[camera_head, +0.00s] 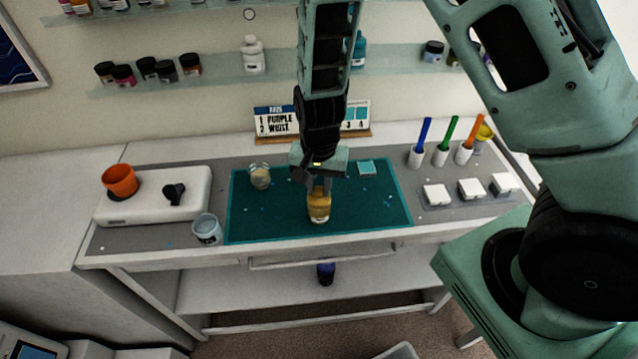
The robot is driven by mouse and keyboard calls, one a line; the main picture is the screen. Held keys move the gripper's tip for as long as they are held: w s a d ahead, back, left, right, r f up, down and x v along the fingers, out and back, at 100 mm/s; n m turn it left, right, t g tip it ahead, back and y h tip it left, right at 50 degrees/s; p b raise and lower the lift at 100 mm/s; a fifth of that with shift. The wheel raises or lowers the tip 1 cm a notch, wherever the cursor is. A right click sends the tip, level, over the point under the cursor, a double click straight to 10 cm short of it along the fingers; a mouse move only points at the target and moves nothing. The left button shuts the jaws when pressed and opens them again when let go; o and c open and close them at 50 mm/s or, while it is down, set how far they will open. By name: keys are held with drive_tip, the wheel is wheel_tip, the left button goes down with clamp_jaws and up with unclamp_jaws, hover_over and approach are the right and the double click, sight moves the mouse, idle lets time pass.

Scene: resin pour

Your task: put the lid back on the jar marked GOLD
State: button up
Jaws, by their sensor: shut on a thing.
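A small jar with amber-gold contents (319,212) stands upright on the teal mat, near its front edge. My gripper (319,188) points down right over this jar, with its fingers at the jar's top. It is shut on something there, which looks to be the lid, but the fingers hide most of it. I cannot tell whether the lid is seated on the rim. A second glass jar with pale contents (260,177) stands on the mat to the left. No marking on either jar can be read.
The teal mat (375,208) is mostly clear. A pale blue cup (207,229) stands at its left front corner. An orange cup (120,180) and a dark object (174,194) sit on a white device. White blocks (437,195) and colored-handled tools (441,154) are on the right.

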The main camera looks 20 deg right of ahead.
idle(0.4)
drive_tip(key=o, duration=1.5)
drive_tip(key=shift+r, duration=0.15)
drive_tip(key=shift+r+p, duration=3.3)
drive_tip(key=shift+r, duration=0.1)
clamp_jaws()
drive_tip(key=shift+f, duration=0.35)
